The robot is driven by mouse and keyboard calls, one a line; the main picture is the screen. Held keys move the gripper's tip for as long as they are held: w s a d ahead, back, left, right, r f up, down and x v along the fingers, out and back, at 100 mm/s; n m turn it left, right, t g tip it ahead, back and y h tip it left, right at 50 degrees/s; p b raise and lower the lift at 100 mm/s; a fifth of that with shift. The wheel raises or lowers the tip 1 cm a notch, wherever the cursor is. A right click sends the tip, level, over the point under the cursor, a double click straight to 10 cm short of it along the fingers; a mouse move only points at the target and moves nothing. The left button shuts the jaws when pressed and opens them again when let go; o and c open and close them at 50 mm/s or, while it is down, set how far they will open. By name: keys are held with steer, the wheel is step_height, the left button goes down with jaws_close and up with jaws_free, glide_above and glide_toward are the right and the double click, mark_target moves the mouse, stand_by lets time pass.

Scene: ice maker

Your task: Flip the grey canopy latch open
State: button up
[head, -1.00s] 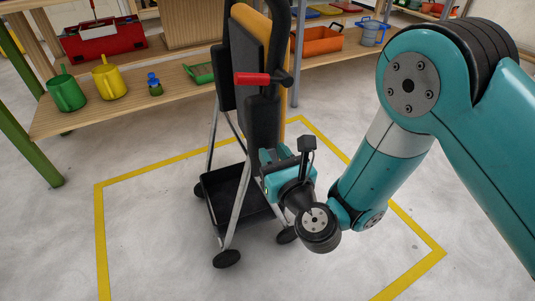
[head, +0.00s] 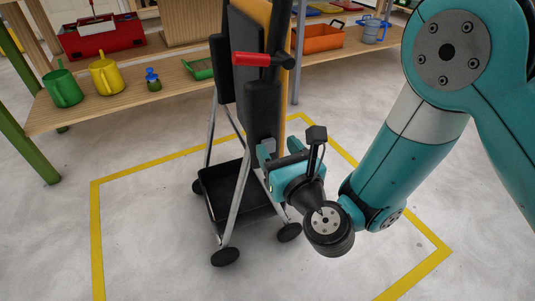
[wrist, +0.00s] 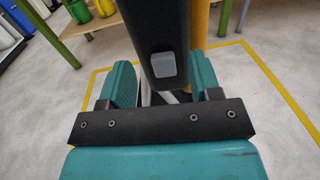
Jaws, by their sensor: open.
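The grey canopy latch (wrist: 163,65) is a small pale square tab at the lower end of a black upright part of the cart. In the head view the latch (head: 268,146) shows as a small grey patch just above my gripper. My teal gripper (head: 281,154) is at the right side of the cart. In the wrist view my gripper (wrist: 164,78) is open, with one finger left and one right of the black part and the latch between them. I see gaps on both sides; contact is not visible. How the latch is hinged cannot be told.
The wheeled cart has a black lower tray (head: 240,195) and a red handle (head: 252,59). It stands inside a yellow floor outline (head: 97,240). Behind it, a wooden shelf (head: 125,105) holds watering cans and boxes. The floor in front is clear.

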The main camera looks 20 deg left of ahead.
steer(key=b+v, duration=0.5)
steer(key=shift+b, duration=0.35)
